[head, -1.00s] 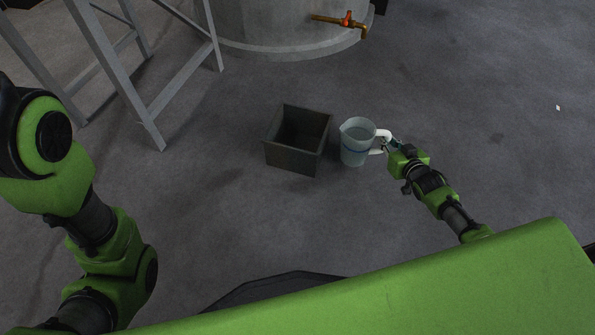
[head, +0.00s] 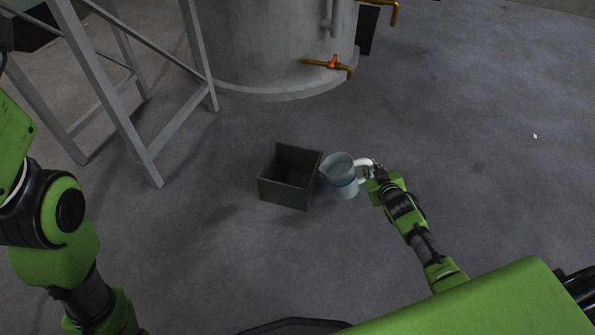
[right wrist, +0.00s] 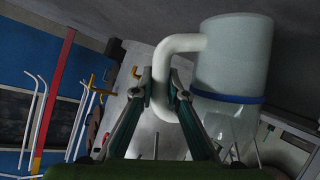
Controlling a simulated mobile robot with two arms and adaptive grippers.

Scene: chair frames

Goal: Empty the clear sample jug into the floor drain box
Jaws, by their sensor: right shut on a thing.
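The clear sample jug (head: 341,176) has a blue band and a white handle. In the head view it is just right of the drain box, tilted a little to the left with its spout close to the box's right rim. The drain box (head: 285,196) is dark, square and open-topped on the floor. My right gripper (head: 369,173) is shut on the jug's handle from the right. In the right wrist view the jug (right wrist: 235,65) appears with its handle between the fingers (right wrist: 165,95). My left gripper is out of view; only my left arm shows.
A large grey tank (head: 270,50) with an orange-handled brass tap (head: 333,64) stands behind the box. A grey metal stand (head: 122,120) is at the back left. The floor to the right is clear.

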